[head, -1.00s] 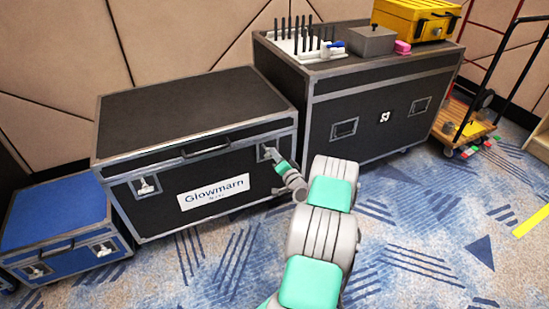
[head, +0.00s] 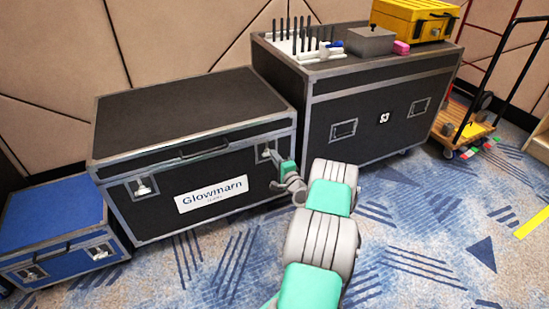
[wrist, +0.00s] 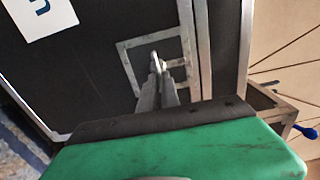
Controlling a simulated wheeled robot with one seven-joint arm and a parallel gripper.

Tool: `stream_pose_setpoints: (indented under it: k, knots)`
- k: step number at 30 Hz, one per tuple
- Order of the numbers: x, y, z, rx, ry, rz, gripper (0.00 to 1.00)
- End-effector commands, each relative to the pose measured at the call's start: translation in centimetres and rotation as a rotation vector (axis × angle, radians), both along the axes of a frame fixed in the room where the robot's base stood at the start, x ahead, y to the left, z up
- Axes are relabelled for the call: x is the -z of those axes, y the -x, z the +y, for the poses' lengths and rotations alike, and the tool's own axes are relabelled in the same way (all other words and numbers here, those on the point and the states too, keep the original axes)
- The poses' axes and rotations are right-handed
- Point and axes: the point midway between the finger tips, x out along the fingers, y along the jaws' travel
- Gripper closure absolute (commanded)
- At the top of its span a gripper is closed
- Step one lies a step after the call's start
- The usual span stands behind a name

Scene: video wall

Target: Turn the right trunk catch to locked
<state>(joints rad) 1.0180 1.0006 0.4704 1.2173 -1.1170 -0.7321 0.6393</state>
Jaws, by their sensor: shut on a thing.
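The black Glowmarn trunk (head: 150,200) stands on the carpet with its lid closed. Its right catch (head: 266,151) sits in a metal plate at the front right, partly covered by my gripper (head: 272,155) in the head view. In the wrist view my gripper (wrist: 158,72) is shut on the small metal right catch (wrist: 155,56) inside its square frame. The fingers hide part of the catch, so its exact angle is hard to tell. The left catch (head: 142,187) shows as a bright metal piece on the same front.
A blue trunk (head: 45,205) stands close on the left. A taller black case (head: 375,120) on the right carries a white rack (head: 305,48), a grey box (head: 370,40) and a yellow case (head: 412,18). The carpet in front is clear.

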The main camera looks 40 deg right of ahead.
Motion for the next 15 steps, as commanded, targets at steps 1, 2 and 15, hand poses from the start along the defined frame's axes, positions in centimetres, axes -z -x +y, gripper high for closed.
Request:
stream_pose_setpoints:
  k: [1,2,15]
  knots:
    - [-0.01,-0.05,0.03,-0.001,-0.003,-0.001,1.0]
    - [-0.01,-0.05,0.03,-0.001,-0.005,-0.001,1.0]
    - [-0.03,-0.04,0.01,-0.001,-0.005,-0.003,0.85]
